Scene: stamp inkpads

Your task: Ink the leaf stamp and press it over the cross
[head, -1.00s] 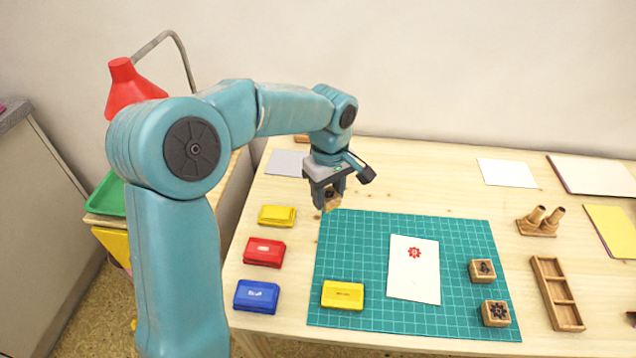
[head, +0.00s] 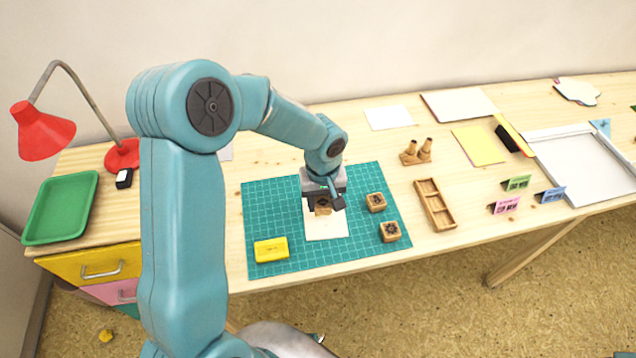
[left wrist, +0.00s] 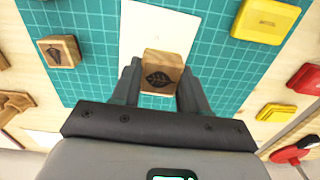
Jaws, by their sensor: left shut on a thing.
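My left gripper (head: 322,199) is shut on the leaf stamp (head: 322,209), a wooden block with a dark leaf picture on its upper face, clear in the left wrist view (left wrist: 161,75). It is over the upper part of the white card (head: 327,229); I cannot tell whether the stamp touches it. My right gripper is not in view.
Two other wooden stamps (head: 376,202) (head: 390,231) stand right of the card. A wooden tray (head: 435,205) lies beyond the mat. A red lamp (head: 42,132) stands far left.

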